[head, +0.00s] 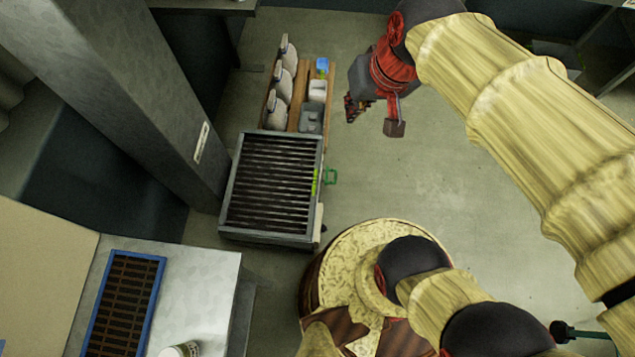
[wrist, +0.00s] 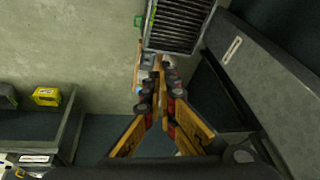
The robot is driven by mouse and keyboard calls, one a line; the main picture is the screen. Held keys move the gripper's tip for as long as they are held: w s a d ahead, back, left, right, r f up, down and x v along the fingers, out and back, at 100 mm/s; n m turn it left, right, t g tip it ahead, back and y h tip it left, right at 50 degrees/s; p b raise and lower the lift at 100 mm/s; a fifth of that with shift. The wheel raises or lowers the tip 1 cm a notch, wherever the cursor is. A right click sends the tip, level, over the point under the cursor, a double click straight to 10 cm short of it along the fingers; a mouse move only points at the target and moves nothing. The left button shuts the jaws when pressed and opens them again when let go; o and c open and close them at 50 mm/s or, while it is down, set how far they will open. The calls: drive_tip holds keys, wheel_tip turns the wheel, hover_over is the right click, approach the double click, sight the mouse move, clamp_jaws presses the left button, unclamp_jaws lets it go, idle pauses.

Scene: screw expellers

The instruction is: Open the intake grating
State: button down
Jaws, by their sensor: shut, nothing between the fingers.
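The intake grating (head: 270,188) is a grey frame with dark parallel bars, lying flat on top of a low unit in the middle of the head view. A green loop handle (head: 331,177) sticks out from its right side, beside a yellow-green strip (head: 315,182). In the wrist view the grating (wrist: 178,27) is at the top, with the green handle (wrist: 139,20) at its left. My gripper (head: 354,108) is above the floor, up and right of the grating and apart from it. In the wrist view its fingers (wrist: 158,66) meet at the tips, shut and empty.
A wooden rack (head: 298,98) with pale scoop-like items and small containers adjoins the grating's far end. A grey column (head: 130,85) rises at its left. A blue-framed dark grid (head: 125,304) lies on the table at lower left.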

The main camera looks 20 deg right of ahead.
drive_tip(key=w+d+f+m+g+y+b, duration=0.1)
drive_tip(key=w+d+f+m+y, duration=0.15)
drive_tip(key=w+f, duration=0.55)
drive_tip(key=w+d+f+m+g+y+b, duration=0.15)
drive_tip(key=w+f+m, duration=0.3)
drive_tip(key=f, duration=0.75)
drive_tip(key=w+d+f+m+g+y+b, duration=0.1)
drive_tip(key=w+f+m+y, duration=0.15)
drive_tip(key=w+f, duration=0.55)
drive_tip(key=s+d+f+m+t+y+b, duration=0.15)
drive_tip(key=f+m, duration=0.25)
drive_tip(key=f, duration=1.1)
drive_tip(key=s+f+m+t+y+b, duration=0.1)
drive_tip(key=s+f+m, duration=0.25)
drive_tip(key=f, duration=1.05)
drive_tip(key=s+d+f+m+t+y+b, duration=0.15)
drive_tip(key=f+m, duration=0.25)
drive_tip(key=f, duration=1.1)
drive_tip(key=b+x, duration=0.2)
drive_tip(key=x, duration=0.7)
drive_tip(key=shift+w+a, duration=0.2)
drive_tip(key=shift+a, duration=0.15)
